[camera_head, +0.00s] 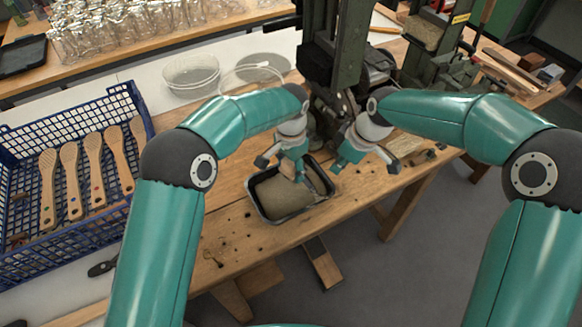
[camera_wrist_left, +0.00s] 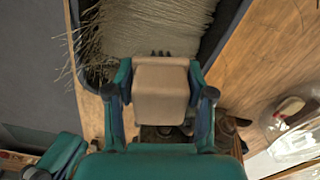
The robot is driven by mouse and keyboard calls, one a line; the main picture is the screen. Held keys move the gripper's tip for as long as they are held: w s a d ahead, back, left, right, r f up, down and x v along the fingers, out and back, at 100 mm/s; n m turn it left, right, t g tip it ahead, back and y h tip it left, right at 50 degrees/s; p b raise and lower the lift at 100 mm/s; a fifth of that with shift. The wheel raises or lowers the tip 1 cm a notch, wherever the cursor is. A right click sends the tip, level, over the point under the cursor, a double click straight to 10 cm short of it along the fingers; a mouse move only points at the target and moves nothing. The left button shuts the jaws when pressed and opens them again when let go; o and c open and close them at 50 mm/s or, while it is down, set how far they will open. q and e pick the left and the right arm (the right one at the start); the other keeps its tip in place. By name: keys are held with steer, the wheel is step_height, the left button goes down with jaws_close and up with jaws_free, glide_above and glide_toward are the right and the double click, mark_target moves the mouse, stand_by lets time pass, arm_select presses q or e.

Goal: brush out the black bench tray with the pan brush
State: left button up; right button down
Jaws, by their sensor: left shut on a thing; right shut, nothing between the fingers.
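My left gripper (camera_head: 281,167) is over the tray's far side, shut on the pan brush, a wooden block (camera_head: 288,168). My right gripper (camera_head: 362,163) is shut and empty, just right of the tray, above the bench.
A blue crate (camera_head: 60,240) with several wooden brush handles stands at the left. Clear round dishes (camera_head: 190,72) sit on the pale surface behind. A dark green machine (camera_head: 335,60) stands behind the tray. The bench's front edge is close to the tray.

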steer(key=v, duration=1)
steer(key=shift+r, duration=0.4)
steer(key=shift+s+d+f, duration=0.1)
